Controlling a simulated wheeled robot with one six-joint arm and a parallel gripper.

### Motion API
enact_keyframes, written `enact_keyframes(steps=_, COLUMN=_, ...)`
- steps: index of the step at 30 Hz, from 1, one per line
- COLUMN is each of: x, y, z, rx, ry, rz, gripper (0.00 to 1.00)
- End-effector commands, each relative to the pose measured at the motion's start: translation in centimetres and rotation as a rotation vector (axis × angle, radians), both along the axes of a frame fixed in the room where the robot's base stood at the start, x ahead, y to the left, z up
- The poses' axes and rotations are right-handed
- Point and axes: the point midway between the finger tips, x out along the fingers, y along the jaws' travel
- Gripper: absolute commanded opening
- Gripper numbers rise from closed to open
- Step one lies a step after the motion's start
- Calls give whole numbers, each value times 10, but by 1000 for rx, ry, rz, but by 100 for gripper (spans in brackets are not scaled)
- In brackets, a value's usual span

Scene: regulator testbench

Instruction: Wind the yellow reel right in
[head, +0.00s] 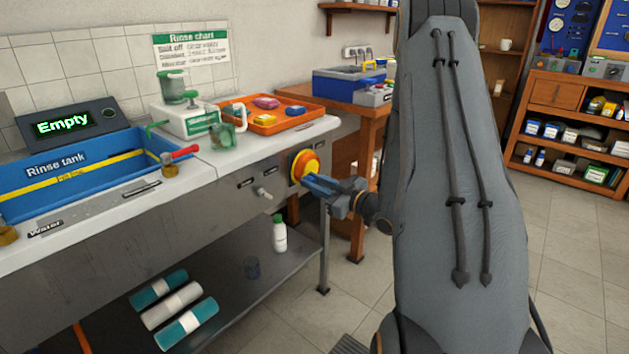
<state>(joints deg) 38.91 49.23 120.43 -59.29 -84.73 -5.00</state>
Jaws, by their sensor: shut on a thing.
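The exact part of the reel between the fingertips is too small to make out. The fingers hide part of the reel's lower right face.
The bench (265,150) carries a blue rinse tank (60,175), a red-handled tap (178,161), a green-and-white device (185,118) and an orange tray (282,125). A lower shelf holds rolls and a bottle (279,233). A wooden table (345,108) stands behind. The floor at right is clear.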

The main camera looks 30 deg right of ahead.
Motion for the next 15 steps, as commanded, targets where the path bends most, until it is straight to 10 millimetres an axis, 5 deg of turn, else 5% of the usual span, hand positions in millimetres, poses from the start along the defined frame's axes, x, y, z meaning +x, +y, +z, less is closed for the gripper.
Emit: enact_keyframes(steps=15, x=-1, y=0, z=11, rx=243, ry=89, rz=-2, gripper=0)
